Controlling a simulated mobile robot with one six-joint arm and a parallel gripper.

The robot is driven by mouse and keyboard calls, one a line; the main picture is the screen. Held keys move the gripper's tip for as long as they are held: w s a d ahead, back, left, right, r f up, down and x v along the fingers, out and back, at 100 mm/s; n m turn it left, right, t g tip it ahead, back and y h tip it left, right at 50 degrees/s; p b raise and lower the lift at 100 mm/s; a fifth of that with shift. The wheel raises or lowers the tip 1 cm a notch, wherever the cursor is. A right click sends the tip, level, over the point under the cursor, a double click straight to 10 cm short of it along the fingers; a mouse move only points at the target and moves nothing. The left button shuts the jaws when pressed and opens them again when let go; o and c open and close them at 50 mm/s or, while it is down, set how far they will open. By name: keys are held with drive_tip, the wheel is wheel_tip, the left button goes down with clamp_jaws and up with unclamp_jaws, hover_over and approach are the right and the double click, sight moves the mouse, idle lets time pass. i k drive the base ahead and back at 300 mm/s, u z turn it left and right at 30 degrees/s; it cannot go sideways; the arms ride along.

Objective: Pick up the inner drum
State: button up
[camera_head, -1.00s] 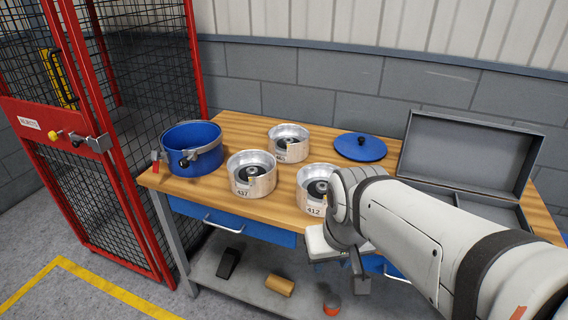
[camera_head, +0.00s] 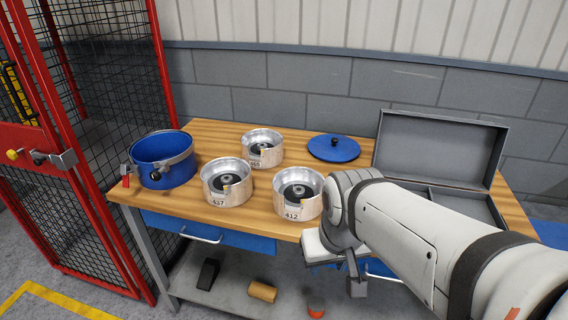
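Three silver open-topped drums stand upright on the wooden table. The drum labelled 437 (camera_head: 228,194) is at the front left, the drum labelled 412 (camera_head: 311,205) is at the front right, and a third drum (camera_head: 262,158), its label hard to read, is behind them. I cannot tell which one is the inner drum. My gripper (camera_head: 357,286) hangs at the table's front edge, right of and below drum 412, apart from the drums. Its fingers are mostly hidden or too small to tell whether they are open.
A blue pot (camera_head: 163,172) with a clamp band stands at the table's left end. A blue lid (camera_head: 334,148) lies at the back. An open grey case (camera_head: 439,140) is at the right. A red mesh cage (camera_head: 110,130) stands left. Items lie on the lower shelf (camera_head: 225,290).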

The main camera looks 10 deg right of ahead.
sight(297, 191)
drive_tip(key=z, duration=2.6)
drive_tip(key=k, duration=1.1)
drive_tip(key=u, duration=1.75)
drive_tip(key=i, duration=0.85)
drive_tip(key=z, duration=0.05)
